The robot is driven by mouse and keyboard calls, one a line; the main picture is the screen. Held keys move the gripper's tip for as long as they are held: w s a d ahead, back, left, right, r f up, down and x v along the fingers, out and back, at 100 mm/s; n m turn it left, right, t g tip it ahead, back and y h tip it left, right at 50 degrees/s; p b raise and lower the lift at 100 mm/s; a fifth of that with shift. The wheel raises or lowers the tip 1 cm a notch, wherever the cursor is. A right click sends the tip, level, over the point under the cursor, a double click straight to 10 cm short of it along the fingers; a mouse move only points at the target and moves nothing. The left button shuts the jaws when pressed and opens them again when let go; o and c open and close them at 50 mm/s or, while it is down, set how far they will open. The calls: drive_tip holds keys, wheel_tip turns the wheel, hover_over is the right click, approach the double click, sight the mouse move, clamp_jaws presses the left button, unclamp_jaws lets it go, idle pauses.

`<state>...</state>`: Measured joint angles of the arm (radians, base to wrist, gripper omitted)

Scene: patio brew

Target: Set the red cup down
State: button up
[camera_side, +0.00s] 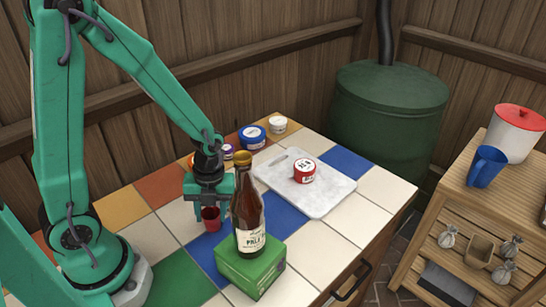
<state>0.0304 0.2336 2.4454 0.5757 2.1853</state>
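The red cup (211,220) is small and sits directly below my gripper, left of the brown bottle, over the tiled tabletop. My gripper (210,206) points down with its fingers at the cup's upper part and appears shut on it. The cup looks upright. I cannot tell whether its base touches the tiles. The bottle is close to the gripper's right side in the picture and may hide part of it.
The brown bottle (248,207) stands on a green box (250,270), close on the right. A marble board (325,199) carries a red-and-white tin (304,171). Several small jars line the back edge, including a blue-lidded one (252,137). Green tiles (180,280) in front are clear.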

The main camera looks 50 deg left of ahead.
drive_tip(key=shift+c, duration=1)
drive_tip(key=shift+r, duration=0.1)
wheel_tip(320, 180, up, 10)
idle(0.7)
drive_tip(key=w+d+r+n+t, duration=0.1)
drive_tip(key=w+d+r+n, duration=0.2)
drive_tip(key=w+n, duration=0.4)
drive_tip(key=w+d+r+n+t, duration=0.1)
drive_tip(key=w+d+r+n, duration=0.2)
drive_tip(key=n, duration=1.5)
drive_tip(key=w+r, duration=0.1)
drive_tip(key=w, duration=0.3)
drive_tip(key=shift+w, duration=0.1)
